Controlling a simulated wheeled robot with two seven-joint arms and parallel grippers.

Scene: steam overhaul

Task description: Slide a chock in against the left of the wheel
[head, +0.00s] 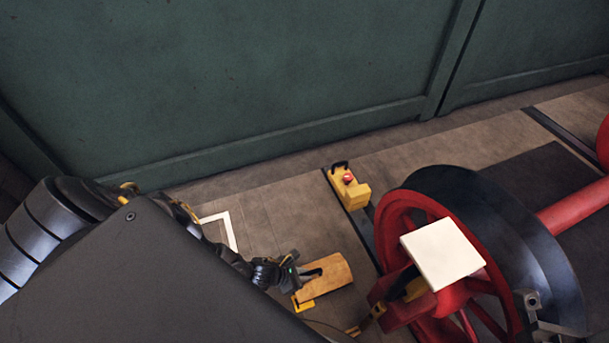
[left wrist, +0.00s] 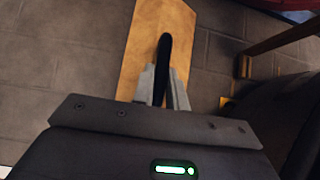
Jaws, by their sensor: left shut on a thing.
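A wooden wedge-shaped chock (head: 328,276) with a black handle is left of the red wheel (head: 393,212) in the head view, apart from its rim. My left gripper (head: 291,274) is at the chock's left end. In the left wrist view the left gripper (left wrist: 163,88) is shut on the black handle (left wrist: 165,60), with the chock (left wrist: 150,38) reaching out ahead of it. I cannot tell whether the chock rests on the floor. A bit of the red wheel (left wrist: 290,5) shows at the top right of the wrist view.
A yellow block (head: 349,192) with a black handle and red knob stands beyond the chock. A yellow piece (head: 303,304) lies just below the chock. A white plate (head: 442,254) covers part of the wheel. A green wall (head: 220,80) stands behind.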

